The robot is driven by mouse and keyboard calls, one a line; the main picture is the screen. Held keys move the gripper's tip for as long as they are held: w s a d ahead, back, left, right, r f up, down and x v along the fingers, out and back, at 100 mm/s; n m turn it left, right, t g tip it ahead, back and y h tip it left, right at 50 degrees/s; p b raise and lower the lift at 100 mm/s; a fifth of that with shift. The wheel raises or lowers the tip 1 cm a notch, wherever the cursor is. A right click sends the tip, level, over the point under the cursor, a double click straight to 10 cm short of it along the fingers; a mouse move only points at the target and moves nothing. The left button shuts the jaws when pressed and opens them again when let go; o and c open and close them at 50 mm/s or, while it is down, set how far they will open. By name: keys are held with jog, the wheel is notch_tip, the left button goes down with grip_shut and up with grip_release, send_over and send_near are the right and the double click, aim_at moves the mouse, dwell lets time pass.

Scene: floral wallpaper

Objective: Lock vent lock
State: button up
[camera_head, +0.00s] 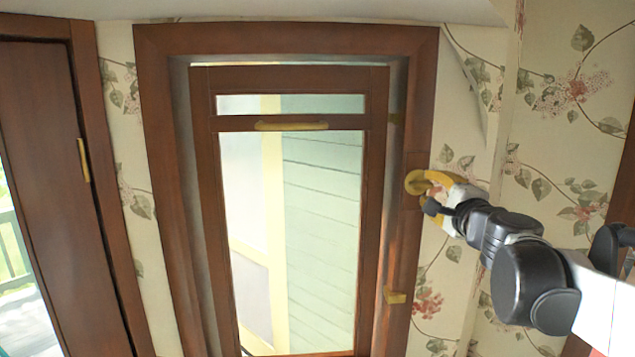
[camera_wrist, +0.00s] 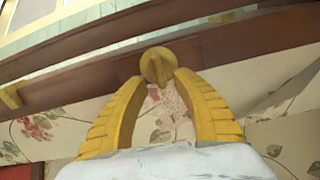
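The vent lock appears as a small round brass piece (camera_head: 413,183) on the right side of the brown wooden frame. In the wrist view the lock (camera_wrist: 157,66) sits just beyond and between my fingertips. My gripper (camera_head: 433,184) reaches it from the right, with two yellow fingers that also show in the wrist view (camera_wrist: 159,82). The fingers are apart, with wallpaper visible between them. I cannot tell whether a fingertip touches the lock. The framed glass vent panel (camera_head: 205,160) stands inside the frame, with a brass bar handle (camera_head: 291,126) near its top.
Floral wallpaper (camera_head: 560,120) covers the wall at right. A brown door (camera_head: 45,140) with a brass hinge or plate (camera_head: 84,160) stands at left. The space before the glass is clear.

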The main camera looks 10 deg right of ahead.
jog(key=s+a, duration=0.1)
jog(key=s, duration=0.8)
jog(key=shift+s+a, duration=0.15)
jog(key=shift+s, duration=0.2)
jog(key=s+a+f+n+g+y+b, duration=0.15)
jog(key=a+f+n+b, duration=0.35)
jog(key=f, duration=0.5)
jog(key=s+a+f+n+g+y+b, duration=0.1)
jog(key=a+f+n+g+y+b, duration=0.1)
jog(key=a+f+b, duration=0.65)
jog(key=s+a+f+n+g+y+b, duration=0.1)
jog(key=a+f+n+y+b, duration=0.2)
jog(key=f, duration=0.9)
jog(key=s+f+n+g+h+b, duration=0.2)
jog(key=s+f+n+b, duration=0.3)
jog(key=f+b, duration=0.4)
jog(key=s+a+f+n+g+h+b, duration=0.1)
jog(key=s+f+n+g+b, duration=0.3)
jog(key=f, duration=1.9)
jog(key=s+n+h+b, duration=0.1)
jog(key=s+b, duration=0.1)
jog(key=b, duration=0.3)
jog(key=shift+s+a+f+b, duration=0.15)
jog(key=shift+s+a+b, duration=0.1)
jog(key=shift+s+b, duration=0.15)
